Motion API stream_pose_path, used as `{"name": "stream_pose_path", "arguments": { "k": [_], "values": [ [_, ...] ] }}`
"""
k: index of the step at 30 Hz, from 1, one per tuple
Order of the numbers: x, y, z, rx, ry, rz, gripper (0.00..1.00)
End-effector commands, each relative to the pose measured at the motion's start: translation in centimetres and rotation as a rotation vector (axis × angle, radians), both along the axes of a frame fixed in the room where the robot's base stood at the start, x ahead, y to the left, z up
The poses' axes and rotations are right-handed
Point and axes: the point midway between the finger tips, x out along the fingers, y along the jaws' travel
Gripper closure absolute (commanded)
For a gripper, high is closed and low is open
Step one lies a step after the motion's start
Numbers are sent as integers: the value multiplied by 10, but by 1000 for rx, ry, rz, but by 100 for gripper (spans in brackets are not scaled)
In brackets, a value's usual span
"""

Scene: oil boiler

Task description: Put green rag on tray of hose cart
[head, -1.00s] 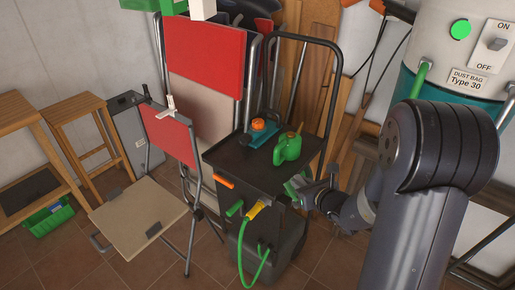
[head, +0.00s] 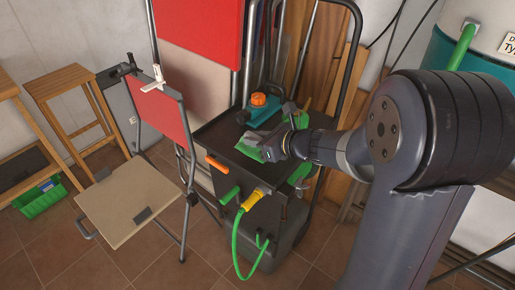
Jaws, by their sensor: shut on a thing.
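The green rag (head: 248,151) is held by my gripper (head: 268,146), which is shut on it. The rag is over the front part of the hose cart's black tray (head: 216,131); I cannot tell whether it touches the surface. The hose cart (head: 229,190) stands in the middle of the head view, with a green hose and yellow nozzle on its front. My gripper and wrist hide the right part of the tray.
A blue tool with an orange cap (head: 258,100) stands on the tray's back part. A folding chair (head: 130,200) stands left of the cart. Wooden boards lean behind.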

Motion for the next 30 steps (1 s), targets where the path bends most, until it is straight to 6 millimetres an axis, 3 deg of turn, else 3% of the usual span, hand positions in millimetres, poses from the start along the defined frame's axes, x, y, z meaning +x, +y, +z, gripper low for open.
{"name": "stream_pose_path", "arguments": {
  "k": [9, 22, 23, 30],
  "values": [
    [0, 0, -39, 1, 1, 0, 100],
    [0, 0, -45, 0, -2, -1, 100],
    [0, 0, -43, 0, -2, -1, 78],
    [0, 0, -43, 0, -2, -1, 59]
  ]
}}
